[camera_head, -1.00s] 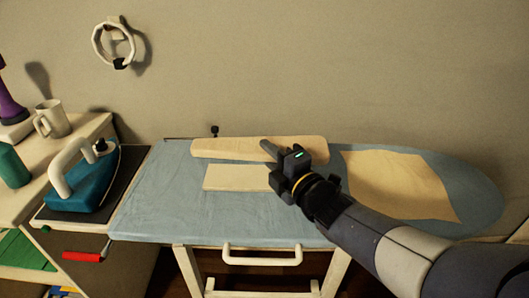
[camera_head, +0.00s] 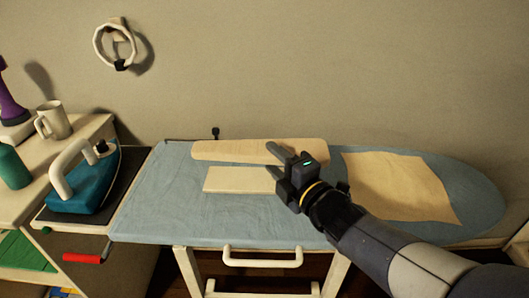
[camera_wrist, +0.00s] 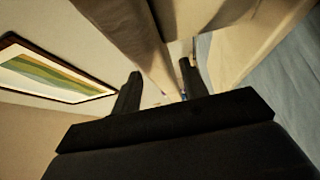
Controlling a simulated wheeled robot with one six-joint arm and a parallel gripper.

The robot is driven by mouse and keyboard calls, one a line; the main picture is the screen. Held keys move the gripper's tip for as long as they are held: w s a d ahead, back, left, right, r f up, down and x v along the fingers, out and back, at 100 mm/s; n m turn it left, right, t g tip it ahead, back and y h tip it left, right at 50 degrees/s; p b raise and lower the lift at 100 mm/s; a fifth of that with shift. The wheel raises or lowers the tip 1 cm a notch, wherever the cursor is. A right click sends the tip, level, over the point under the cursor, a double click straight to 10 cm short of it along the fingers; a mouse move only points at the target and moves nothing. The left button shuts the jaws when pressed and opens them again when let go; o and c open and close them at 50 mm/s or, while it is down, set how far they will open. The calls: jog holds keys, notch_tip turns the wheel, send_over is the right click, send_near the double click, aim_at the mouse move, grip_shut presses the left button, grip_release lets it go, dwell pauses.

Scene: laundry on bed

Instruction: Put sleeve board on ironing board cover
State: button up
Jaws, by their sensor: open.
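The sleeve board (camera_head: 235,149) looks like a long pale wooden board tapering at one end, with a shorter flat pale piece (camera_head: 232,180) in front of it. Both appear over the blue ironing surface (camera_head: 160,205), left of centre. A tan cloth-like sheet (camera_head: 395,188) lies flat on the right part of that surface. I cannot tell whether the cover is the blue surface or this sheet. My gripper (camera_head: 275,161) is open at the right ends of the pale pieces and hides part of them. In the wrist view my gripper (camera_wrist: 160,75) has spread fingers beside blurred tan surfaces; contact is unclear.
A blue iron (camera_head: 84,185) rests on a dark pad at the left. A mug (camera_head: 53,119) and a green bottle (camera_head: 13,167) stand on the left cabinet. The wall is close behind the board. The blue surface is bare at the front left.

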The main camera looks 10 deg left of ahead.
jog(key=v, duration=0.9)
jog(key=shift+s+d+p, duration=0.15)
jog(key=shift+d+p, duration=0.05)
jog(key=shift+p, duration=0.15)
jog(key=shift+s+d, duration=0.1)
